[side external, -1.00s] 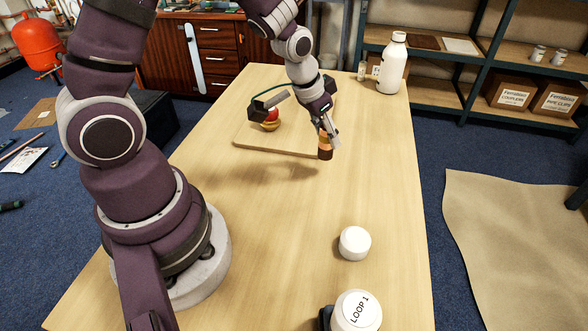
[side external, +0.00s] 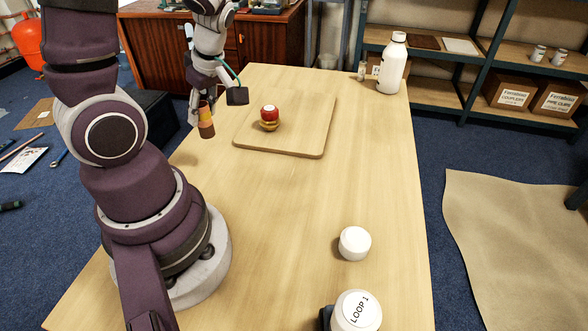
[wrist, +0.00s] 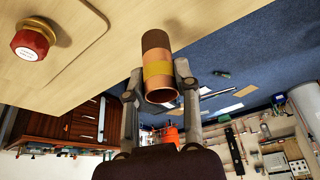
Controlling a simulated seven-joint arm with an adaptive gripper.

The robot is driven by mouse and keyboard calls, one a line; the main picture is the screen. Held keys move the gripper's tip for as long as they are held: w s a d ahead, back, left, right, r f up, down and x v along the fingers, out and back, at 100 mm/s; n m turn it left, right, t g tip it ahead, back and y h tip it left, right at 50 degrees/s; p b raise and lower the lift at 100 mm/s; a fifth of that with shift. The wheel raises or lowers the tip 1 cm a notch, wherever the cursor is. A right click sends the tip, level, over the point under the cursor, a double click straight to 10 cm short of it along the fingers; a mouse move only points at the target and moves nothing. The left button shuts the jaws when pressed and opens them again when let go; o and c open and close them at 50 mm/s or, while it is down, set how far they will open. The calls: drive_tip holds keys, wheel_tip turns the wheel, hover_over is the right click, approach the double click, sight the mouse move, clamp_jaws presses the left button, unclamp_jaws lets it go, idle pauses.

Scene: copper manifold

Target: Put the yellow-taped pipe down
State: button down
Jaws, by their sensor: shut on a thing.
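The yellow-taped pipe (side external: 206,122) is a short copper tube with a yellow band and a dark brown end. It also shows in the wrist view (wrist: 158,69), its open copper end facing the camera. My gripper (side external: 204,108) is shut on the pipe, with one finger on each side of it in the wrist view (wrist: 158,78). The pipe hangs near the table's left edge, left of the wooden board, dark end down in the side view. Its exact height above the surface is hard to tell.
A wooden board (side external: 300,135) carries a red-capped brass fitting (side external: 269,118). A white bottle (side external: 393,63) stands at the back right. A white round cap (side external: 354,243) and a white piece labelled LOOP 1 (side external: 357,311) are at the front. The table's middle (side external: 290,200) is clear.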

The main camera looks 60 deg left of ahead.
sight(204, 137)
drive_tip(key=shift+s+a+f+n+g, duration=0.25)
drive_tip(key=shift+s+f+n+g, duration=0.15)
drive_tip(key=shift+s+f+n, duration=0.45)
drive_tip(key=f, duration=0.5)
drive_tip(key=shift+w+f, duration=0.1)
drive_tip(key=shift+w, duration=0.1)
drive_tip(key=shift+f, duration=0.35)
drive_tip(key=shift+f, duration=0.15)
drive_tip(key=c, duration=0.8)
unclamp_jaws()
